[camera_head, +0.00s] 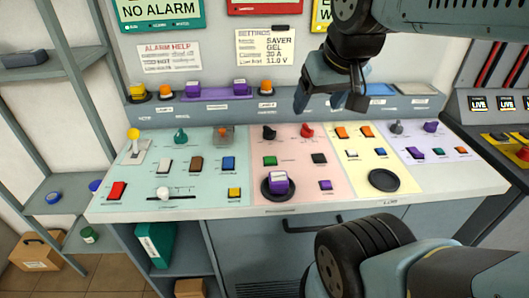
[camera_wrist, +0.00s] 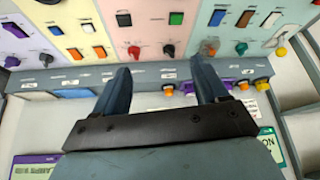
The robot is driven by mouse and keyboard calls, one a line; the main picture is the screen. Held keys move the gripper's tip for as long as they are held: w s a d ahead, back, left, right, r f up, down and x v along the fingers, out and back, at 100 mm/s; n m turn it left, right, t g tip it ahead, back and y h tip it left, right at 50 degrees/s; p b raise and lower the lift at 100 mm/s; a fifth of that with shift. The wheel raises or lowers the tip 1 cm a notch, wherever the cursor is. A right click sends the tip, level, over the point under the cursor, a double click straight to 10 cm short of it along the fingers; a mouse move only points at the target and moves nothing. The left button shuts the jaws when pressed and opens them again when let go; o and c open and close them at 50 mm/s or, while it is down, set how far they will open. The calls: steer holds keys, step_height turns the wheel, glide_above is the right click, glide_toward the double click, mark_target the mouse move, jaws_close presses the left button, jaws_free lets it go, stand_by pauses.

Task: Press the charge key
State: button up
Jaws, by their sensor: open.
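The sloping control panel (camera_head: 480,186) carries several keys and switches on blue, pink, yellow and lilac fields. Their labels are too small to read, so I cannot tell which is the charge key. A red key (camera_head: 116,190) sits at the far left; white, brown and blue rockers stand on the blue field. A green key (camera_head: 270,160) and a black key (camera_head: 319,158) are on the pink field. My gripper (camera_head: 331,104) is open and empty, above the panel's back ledge. In the wrist view my gripper (camera_wrist: 162,72) has its fingers apart, with the panel inverted beyond.
A purple block (camera_head: 278,183) stands on a round black pad on the pink field. An empty black pad (camera_head: 384,180) is on the yellow field. Purple and orange items (camera_head: 194,90) line the back ledge. Shelves (camera_head: 65,190) stand left; another console (camera_head: 495,125) stands right.

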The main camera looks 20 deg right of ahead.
jaws_close()
stand_by(0.5)
stand_by(1.0)
